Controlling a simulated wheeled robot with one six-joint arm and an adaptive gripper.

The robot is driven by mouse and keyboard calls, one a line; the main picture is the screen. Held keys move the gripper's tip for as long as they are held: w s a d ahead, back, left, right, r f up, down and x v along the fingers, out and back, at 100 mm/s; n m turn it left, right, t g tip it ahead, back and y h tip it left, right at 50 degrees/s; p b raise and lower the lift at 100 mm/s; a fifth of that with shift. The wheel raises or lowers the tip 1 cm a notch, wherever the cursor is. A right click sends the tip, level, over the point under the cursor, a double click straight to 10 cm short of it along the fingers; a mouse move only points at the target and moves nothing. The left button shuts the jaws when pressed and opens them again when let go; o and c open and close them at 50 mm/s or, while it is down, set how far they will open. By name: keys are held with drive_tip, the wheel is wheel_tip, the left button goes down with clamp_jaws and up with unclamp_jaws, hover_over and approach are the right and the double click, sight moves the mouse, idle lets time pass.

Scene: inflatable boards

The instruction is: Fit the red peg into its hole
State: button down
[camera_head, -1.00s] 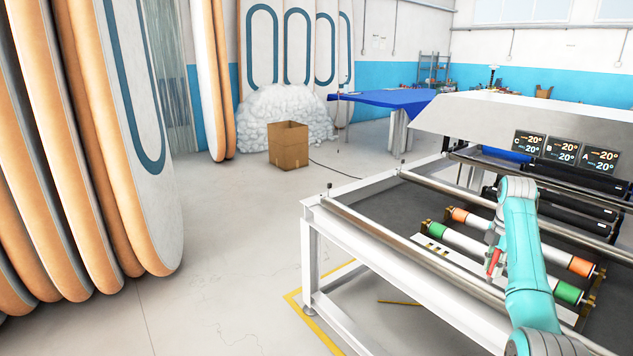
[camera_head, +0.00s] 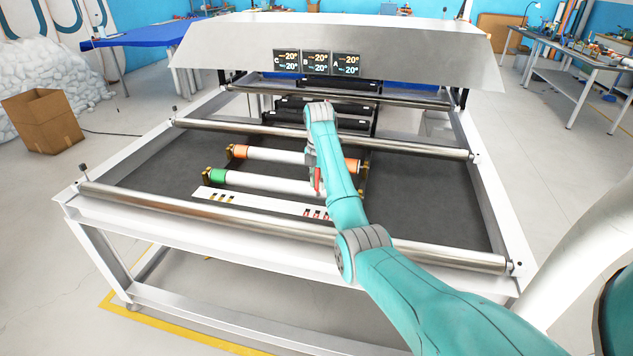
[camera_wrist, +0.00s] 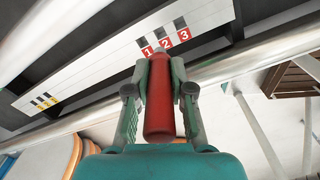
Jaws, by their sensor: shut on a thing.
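A red peg (camera_wrist: 159,105) is held between the two fingers of my gripper (camera_wrist: 160,78) in the wrist view. The peg's far end points at a white strip (camera_wrist: 100,69) with dark square holes above red labels 1, 2 and 3 (camera_wrist: 165,42). Its tip overlaps the strip's lower edge near labels 1 and 2. I cannot tell whether it touches. In the head view the red peg (camera_head: 318,181) is partly hidden by my arm, above the right part of the white strip (camera_head: 262,203). Yellow-marked holes (camera_wrist: 44,101) are at the strip's other end.
White rollers with green (camera_head: 217,175) and orange (camera_head: 240,151) ends lie behind the strip. A steel bar (camera_head: 200,210) runs along the front of the frame. Panels reading 20° (camera_head: 316,63) hang at the back. A cardboard box (camera_head: 42,121) stands at left.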

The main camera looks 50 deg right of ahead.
sight(317, 190)
drive_tip(key=shift+r, duration=0.1)
drive_tip(key=shift+a+f, duration=0.1)
drive_tip(key=shift+f, duration=2.85)
drive_tip(key=shift+f, duration=1.95)
drive_tip(key=c, duration=0.9)
unclamp_jaws()
drive_tip(key=shift+c, duration=0.2)
drive_tip(key=shift+r, duration=3.8)
